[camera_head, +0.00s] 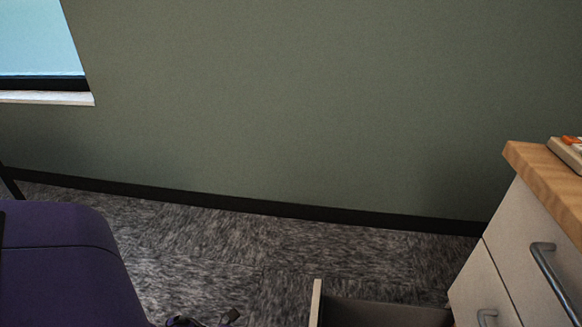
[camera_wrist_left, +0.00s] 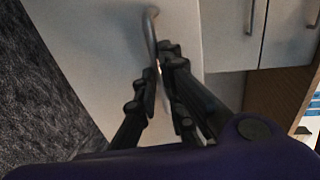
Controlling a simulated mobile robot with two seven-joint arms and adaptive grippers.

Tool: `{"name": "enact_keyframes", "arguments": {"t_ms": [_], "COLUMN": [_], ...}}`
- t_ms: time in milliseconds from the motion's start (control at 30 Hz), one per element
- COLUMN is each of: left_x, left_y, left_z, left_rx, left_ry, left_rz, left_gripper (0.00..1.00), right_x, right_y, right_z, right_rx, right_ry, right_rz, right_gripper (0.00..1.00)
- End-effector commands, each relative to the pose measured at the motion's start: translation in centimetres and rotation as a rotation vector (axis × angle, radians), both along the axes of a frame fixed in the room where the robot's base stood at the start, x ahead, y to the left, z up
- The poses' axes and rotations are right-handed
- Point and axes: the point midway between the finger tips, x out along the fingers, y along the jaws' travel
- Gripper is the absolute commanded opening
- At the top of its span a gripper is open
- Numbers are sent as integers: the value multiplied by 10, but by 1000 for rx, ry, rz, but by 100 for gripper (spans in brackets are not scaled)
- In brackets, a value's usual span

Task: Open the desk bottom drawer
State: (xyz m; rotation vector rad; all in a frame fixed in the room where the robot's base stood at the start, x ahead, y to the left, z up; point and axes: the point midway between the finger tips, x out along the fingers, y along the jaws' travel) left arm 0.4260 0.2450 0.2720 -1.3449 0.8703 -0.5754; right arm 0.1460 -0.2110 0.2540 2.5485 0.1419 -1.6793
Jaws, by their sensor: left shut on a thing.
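The desk (camera_head: 535,150) stands at the right of the head view, with pale drawer fronts and grey bar handles. Its bottom drawer (camera_head: 380,313) is out from the desk, and its open inside shows at the lower edge. In the left wrist view, my left gripper (camera_wrist_left: 162,80) has its black fingers on either side of the curved grey handle (camera_wrist_left: 152,22) on a pale drawer front (camera_wrist_left: 100,60), and is shut on it. Part of the left gripper (camera_head: 205,321) shows at the bottom of the head view. The drawer's lower part and handle are out of the head view. My right gripper is not in view.
Two closed drawers with handles (camera_head: 548,275) (camera_head: 487,318) are at the right. A small object (camera_head: 568,150) lies on the wooden desktop. Grey carpet (camera_head: 200,245) is clear between my purple arm and the drawer. A green wall (camera_head: 300,110) stands behind.

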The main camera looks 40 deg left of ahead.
Motion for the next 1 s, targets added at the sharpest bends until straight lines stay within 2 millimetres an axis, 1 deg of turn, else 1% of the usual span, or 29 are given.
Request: {"name": "enact_keyframes", "arguments": {"t_ms": [167, 200, 300, 333, 600, 700, 767, 867, 1000], "left_x": [0, 0, 0, 0, 0, -3, -7, -18, -37], "left_y": [1, 1, 1, 1, 0, 4, 10, 24, 49], "left_z": [-1, -1, -1, -1, 0, 0, 1, 5, 10], "left_rx": [3, 3, 3, 3, 1, 3, 3, 3, 6], "left_ry": [1, 1, 1, 1, 0, 2, 2, 6, 7], "left_rz": [2, 2, 2, 2, 1, 1, 1, 2, 3], "left_gripper": [0, 13, 26, 28, 28, 28, 28, 28, 28], "right_x": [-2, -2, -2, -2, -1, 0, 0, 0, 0], "right_y": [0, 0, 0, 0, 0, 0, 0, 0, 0], "right_z": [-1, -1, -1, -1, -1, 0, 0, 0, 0], "right_rx": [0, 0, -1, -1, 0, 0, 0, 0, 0], "right_ry": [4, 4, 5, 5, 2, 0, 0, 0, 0], "right_rz": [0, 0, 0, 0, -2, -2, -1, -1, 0], "right_gripper": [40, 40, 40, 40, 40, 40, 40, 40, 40]}}
